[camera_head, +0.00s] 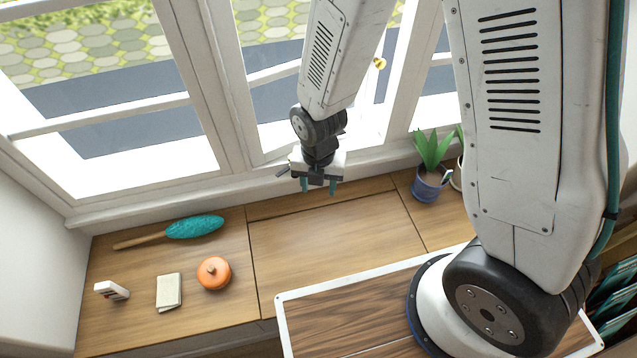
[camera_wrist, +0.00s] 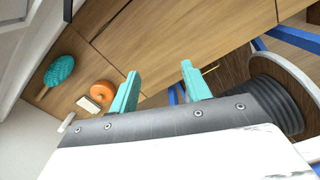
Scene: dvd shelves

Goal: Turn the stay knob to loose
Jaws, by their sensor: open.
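A small brass-coloured knob (camera_head: 380,63) shows at the window, just right of my forearm in the head view; I cannot tell for sure whether it is the stay knob, nor its setting. Any stay along the sill behind my arm is hidden. My gripper (camera_head: 318,187) is in front of the window, above the wooden sill top, below and left of that brass knob. In the wrist view its two teal fingers (camera_wrist: 159,69) are apart with nothing held between them. The wrist view does not show the window knob clearly.
On the wooden top (camera_head: 330,245) lie a teal duster (camera_head: 195,227), an orange lidded pot (camera_head: 213,273), a notepad (camera_head: 169,292) and a small white block (camera_head: 111,290). A potted plant (camera_head: 430,185) stands right of my gripper. The middle of the top is clear.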

